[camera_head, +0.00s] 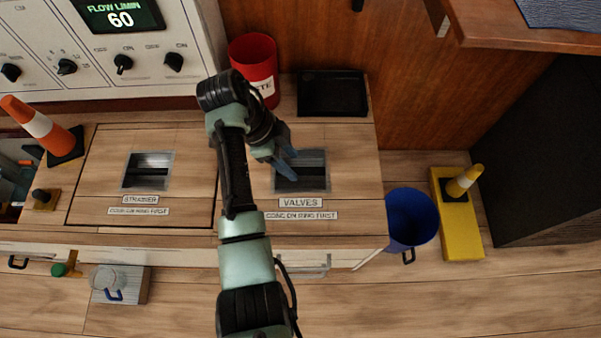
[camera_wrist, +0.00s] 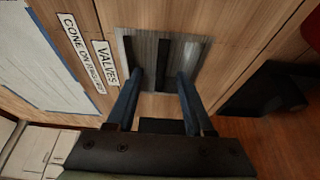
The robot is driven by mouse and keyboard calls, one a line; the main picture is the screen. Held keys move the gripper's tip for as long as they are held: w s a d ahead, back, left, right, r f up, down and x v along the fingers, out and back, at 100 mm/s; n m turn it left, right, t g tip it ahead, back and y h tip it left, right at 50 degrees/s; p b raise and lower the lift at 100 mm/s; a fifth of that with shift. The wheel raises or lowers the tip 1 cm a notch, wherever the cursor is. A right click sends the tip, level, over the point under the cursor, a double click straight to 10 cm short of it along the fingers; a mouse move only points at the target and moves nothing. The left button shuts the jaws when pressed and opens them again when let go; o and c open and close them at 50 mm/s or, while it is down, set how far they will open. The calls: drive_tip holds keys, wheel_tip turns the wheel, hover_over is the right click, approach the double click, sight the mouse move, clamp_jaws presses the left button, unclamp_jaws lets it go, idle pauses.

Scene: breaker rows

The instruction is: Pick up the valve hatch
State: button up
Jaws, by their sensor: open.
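The valve hatch (camera_head: 350,160) is a wooden panel in the counter top, lying flat, with a "VALVES" label and a second label under it. A metal recess (camera_head: 315,183) with a dark bar is set in it; the recess also shows in the wrist view (camera_wrist: 190,50), with the dark bar (camera_wrist: 163,62) in its middle. My gripper (camera_head: 288,166) is over the recess. In the wrist view my gripper (camera_wrist: 160,80) is open, its two blue fingers one on each side of the bar. I cannot tell how deep the fingertips are. My arm hides the hatch's left edge.
A strainer hatch (camera_head: 105,175) lies to the left. A red bin (camera_head: 255,65) and a black tray (camera_head: 332,93) stand behind the valve hatch. An orange cone (camera_head: 35,125) is at far left.

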sight(300, 169)
drive_tip(key=shift+d+b+x, duration=0.2)
drive_tip(key=shift+b+x, duration=1.25)
drive_tip(key=shift+x, duration=1.2)
drive_tip(key=shift+f, duration=0.1)
clamp_jaws()
drive_tip(key=shift+w, duration=0.1)
